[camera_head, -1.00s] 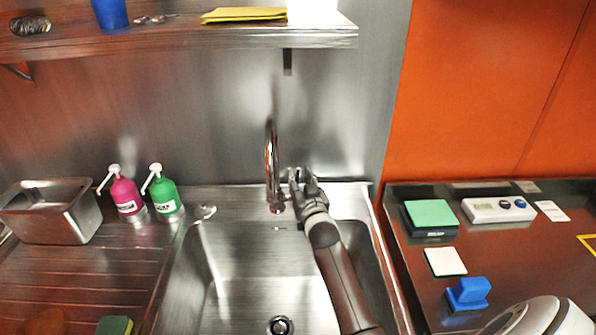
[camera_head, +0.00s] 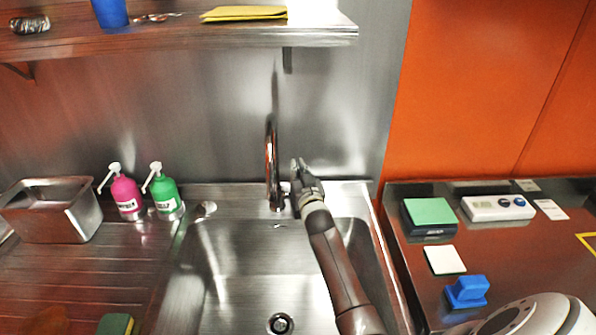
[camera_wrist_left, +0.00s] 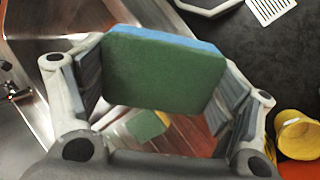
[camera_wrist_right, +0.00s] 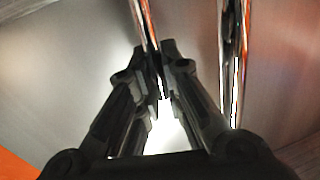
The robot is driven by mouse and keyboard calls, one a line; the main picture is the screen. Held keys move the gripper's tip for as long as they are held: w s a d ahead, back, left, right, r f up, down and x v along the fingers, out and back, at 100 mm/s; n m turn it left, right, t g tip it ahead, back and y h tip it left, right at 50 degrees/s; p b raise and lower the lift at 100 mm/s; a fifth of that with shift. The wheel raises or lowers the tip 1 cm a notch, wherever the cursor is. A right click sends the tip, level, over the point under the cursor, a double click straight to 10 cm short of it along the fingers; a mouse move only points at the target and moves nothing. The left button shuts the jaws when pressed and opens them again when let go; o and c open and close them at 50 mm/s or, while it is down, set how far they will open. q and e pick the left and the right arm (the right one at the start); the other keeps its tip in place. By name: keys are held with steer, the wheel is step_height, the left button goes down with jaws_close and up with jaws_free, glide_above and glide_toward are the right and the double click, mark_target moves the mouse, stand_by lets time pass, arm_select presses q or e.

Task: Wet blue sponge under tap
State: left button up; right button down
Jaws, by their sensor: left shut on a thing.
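The sponge (camera_wrist_left: 165,75), green on its broad face with a blue edge, is held between the fingers of my left gripper (camera_wrist_left: 160,85). The left gripper is outside the head view. The chrome tap (camera_head: 271,165) stands upright at the back of the steel sink (camera_head: 250,262); no water stream is visible. My right gripper (camera_head: 298,166) is just right of the tap, with nothing visible in it. Its fingers are close together in the right wrist view (camera_wrist_right: 163,65); whether they meet is unclear, as is any contact with the tap.
Pink (camera_head: 125,195) and green (camera_head: 165,190) pump bottles and a steel container (camera_head: 52,208) stand left of the sink. A second green sponge (camera_head: 115,325) lies on the drainboard. The right counter holds a blue object (camera_head: 467,292) and a scale (camera_head: 430,213). A shelf (camera_head: 200,38) hangs above.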

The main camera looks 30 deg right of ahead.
arm_select(q)
step_height(320, 180, down, 2)
steer(key=shift+f+b, duration=0.1)
steer(key=shift+b, duration=0.9)
arm_select(e)
steer(key=shift+s+a+f, duration=0.1)
steer(key=shift+s+f, duration=0.1)
steer(key=shift+f, duration=0.1)
arm_select(q)
steer(key=shift+f+b, duration=0.6)
steer(key=shift+b, duration=0.1)
arm_select(e)
steer(key=shift+s+a+t, duration=0.15)
steer(key=shift+s+t, duration=0.05)
steer(key=shift+t, duration=0.3)
arm_select(q)
steer(key=shift+f, duration=0.2)
arm_select(e)
steer(key=shift+s+r+h, duration=0.1)
steer(key=shift+r+h, duration=0.1)
steer(key=shift+h, duration=0.1)
arm_select(q)
steer(key=shift+r, duration=0.1)
arm_select(e)
steer(key=c, duration=1.5)
jaws_free()
steer(key=shift+c, duration=0.2)
